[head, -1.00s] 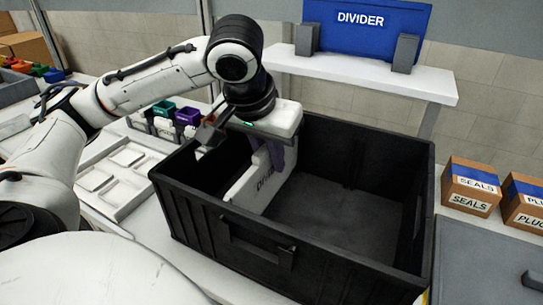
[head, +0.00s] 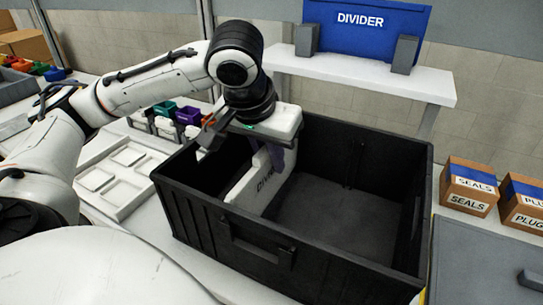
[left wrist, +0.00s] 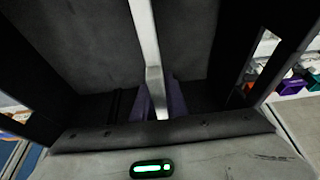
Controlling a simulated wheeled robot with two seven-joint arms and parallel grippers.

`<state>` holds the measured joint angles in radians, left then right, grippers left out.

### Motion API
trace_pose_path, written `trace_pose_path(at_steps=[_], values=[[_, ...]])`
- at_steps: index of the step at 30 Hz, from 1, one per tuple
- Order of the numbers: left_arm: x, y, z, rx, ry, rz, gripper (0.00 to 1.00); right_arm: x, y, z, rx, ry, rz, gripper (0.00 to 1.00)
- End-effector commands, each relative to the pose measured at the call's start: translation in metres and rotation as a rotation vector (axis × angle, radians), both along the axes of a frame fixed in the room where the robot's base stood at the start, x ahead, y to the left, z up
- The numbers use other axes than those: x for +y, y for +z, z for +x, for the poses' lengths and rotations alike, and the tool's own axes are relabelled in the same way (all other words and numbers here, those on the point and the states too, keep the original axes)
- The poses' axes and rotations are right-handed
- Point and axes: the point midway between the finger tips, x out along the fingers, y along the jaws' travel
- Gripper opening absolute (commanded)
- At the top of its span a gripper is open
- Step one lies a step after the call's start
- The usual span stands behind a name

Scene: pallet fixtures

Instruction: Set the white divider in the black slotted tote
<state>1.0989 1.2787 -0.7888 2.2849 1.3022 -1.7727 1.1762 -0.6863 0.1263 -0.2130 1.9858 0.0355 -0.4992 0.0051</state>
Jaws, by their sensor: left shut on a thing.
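In the left wrist view the divider (left wrist: 145,35) shows edge-on as a pale strip between dark walls. My left gripper (head: 278,158) reaches over the tote's far left rim and is shut on the divider near its far upper end. Its purple fingers (left wrist: 163,100) show on either side of the strip. Whether the divider's edges sit in slots is hidden. My right gripper is not in view.
A blue divider sign (head: 362,28) stands on a white shelf (head: 350,77) behind the tote. Cartons (head: 468,187) stand at the right beside a grey lidded box (head: 485,260). A white compartment tray (head: 118,175) and small coloured bins (head: 187,115) lie left.

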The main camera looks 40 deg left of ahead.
Motion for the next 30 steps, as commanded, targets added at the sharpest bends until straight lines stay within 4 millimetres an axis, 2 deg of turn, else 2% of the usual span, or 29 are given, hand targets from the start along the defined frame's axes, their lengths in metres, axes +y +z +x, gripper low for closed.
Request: trace_pose_path(at_steps=[30], values=[[0.000,-0.014,0.000,-0.001,0.000,0.000,0.00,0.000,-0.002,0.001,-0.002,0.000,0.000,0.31]])
